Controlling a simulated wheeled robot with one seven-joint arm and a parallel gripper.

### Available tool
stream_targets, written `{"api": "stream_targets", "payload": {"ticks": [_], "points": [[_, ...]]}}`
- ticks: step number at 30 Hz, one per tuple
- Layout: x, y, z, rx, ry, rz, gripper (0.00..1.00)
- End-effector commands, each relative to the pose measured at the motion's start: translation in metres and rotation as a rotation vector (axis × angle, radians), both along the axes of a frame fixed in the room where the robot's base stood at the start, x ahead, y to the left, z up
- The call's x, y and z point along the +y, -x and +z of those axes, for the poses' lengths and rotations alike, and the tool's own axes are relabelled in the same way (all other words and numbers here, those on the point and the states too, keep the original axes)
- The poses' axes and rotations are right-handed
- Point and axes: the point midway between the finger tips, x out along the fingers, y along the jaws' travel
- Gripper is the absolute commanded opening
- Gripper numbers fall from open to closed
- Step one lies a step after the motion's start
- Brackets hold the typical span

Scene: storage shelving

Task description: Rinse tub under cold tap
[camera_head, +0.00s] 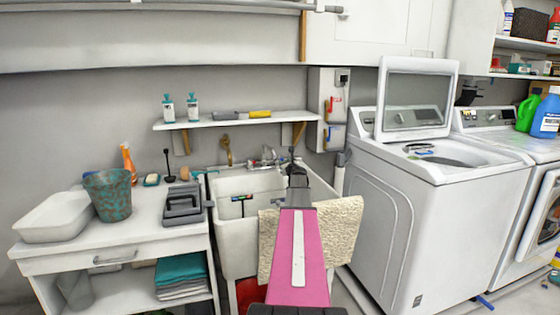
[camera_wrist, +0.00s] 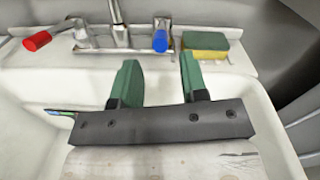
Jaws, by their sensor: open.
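A white plastic tub (camera_head: 55,217) stands on the left counter, away from my gripper. The white utility sink (camera_head: 235,240) is in the middle, with a chrome faucet (camera_head: 266,158) at its back. In the wrist view the faucet has a blue handle (camera_wrist: 160,38) on the right and a red handle (camera_wrist: 37,41) on the left. My gripper (camera_wrist: 158,62) is over the sink, with its green fingers apart and nothing between them, pointing toward the faucet. In the head view my pink arm hides part of the sink. I cannot tell whether water runs.
A green and yellow sponge (camera_wrist: 206,45) lies on the sink's back ledge. A patterned bucket (camera_head: 108,196) and a grey caddy (camera_head: 183,206) share the counter with the tub. A beige towel (camera_head: 340,225) hangs at the sink's front right. A washer (camera_head: 420,205) stands right.

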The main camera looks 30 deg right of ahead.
Motion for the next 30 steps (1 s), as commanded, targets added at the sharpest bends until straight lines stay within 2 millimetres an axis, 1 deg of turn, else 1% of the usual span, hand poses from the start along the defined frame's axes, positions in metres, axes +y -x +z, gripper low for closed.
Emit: {"api": "stream_targets", "payload": {"ticks": [1,3,6,10,12,15,22,23,24,26,27,30], "points": [[-0.004,-0.012,0.0,0.0,0.001,0.0,0.4],[-0.007,-0.025,0.0,0.0,0.001,0.001,0.4],[-0.01,-0.043,0.0,-0.001,0.001,0.001,0.4],[-0.013,-0.062,0.0,0.001,0.002,0.001,0.4],[-0.014,-0.068,0.0,0.0,0.002,0.0,0.4],[-0.015,-0.073,0.0,0.0,0.002,0.0,0.4],[-0.014,-0.072,0.0,0.0,0.002,0.0,0.4],[-0.014,-0.072,0.0,0.0,0.002,0.0,0.37],[-0.014,-0.072,0.0,0.0,0.002,0.0,0.24],[-0.014,-0.072,0.0,0.0,0.002,0.0,0.04],[-0.014,-0.072,0.0,0.0,0.002,0.0,0.0],[-0.014,-0.072,0.0,0.0,0.002,0.0,0.0]]}}
